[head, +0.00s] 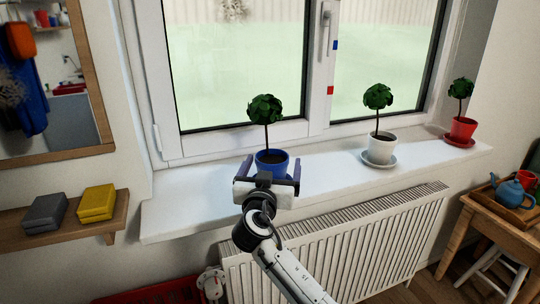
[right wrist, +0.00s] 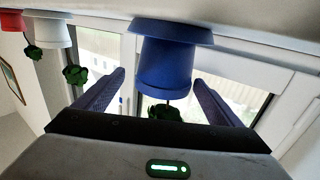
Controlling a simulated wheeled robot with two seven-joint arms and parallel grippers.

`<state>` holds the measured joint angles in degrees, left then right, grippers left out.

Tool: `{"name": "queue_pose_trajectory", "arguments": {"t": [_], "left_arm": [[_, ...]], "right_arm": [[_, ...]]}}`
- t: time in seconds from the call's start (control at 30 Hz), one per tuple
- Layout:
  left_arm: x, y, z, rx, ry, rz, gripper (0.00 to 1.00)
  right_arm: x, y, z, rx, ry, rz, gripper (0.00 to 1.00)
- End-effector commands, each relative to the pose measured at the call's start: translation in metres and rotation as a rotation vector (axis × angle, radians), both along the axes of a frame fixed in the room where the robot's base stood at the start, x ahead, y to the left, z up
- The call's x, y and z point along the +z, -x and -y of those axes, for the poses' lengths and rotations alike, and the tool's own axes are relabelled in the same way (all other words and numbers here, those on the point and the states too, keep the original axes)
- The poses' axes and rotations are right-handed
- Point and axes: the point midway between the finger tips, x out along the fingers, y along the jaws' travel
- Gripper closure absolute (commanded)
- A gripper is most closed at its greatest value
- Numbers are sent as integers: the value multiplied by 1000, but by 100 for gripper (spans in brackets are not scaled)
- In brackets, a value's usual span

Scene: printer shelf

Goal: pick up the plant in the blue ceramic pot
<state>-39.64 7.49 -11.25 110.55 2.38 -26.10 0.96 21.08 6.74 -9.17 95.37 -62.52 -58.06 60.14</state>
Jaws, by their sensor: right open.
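The blue ceramic pot (head: 272,163) stands upright on the windowsill with a small round green tree (head: 265,109) in it. My right gripper (head: 272,167) is open in front of the pot, with one finger towards each side of it. In the right wrist view, which is upside down, the blue pot (right wrist: 166,65) shows between the two finger tips of the gripper (right wrist: 159,79). I see no clear contact. The gripper body hides the pot's lower part in the head view. My left gripper is not in view.
A white pot (head: 382,147) and a red pot (head: 463,127) with similar plants stand farther right on the sill (head: 330,178). The window (head: 240,70) is behind, a radiator (head: 345,255) below. A shelf (head: 60,226) at left holds grey and yellow blocks.

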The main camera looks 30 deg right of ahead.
Motion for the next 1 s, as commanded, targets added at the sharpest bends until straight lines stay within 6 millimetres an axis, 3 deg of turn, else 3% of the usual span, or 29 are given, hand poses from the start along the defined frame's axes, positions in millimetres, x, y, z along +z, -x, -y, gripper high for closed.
{"name": "queue_pose_trajectory", "arguments": {"t": [0.23, 0.57, 0.9, 1.0], "left_arm": [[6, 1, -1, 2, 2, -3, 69], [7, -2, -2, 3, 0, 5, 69], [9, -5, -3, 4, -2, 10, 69], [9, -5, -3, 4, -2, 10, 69]], "right_arm": [[0, -29, 21, -1, 4, -1, 11], [-2, -33, 25, 1, 1, 0, 13], [-2, -33, 25, 1, 1, -1, 70], [3, -34, 25, 2, 5, 6, 83]]}}
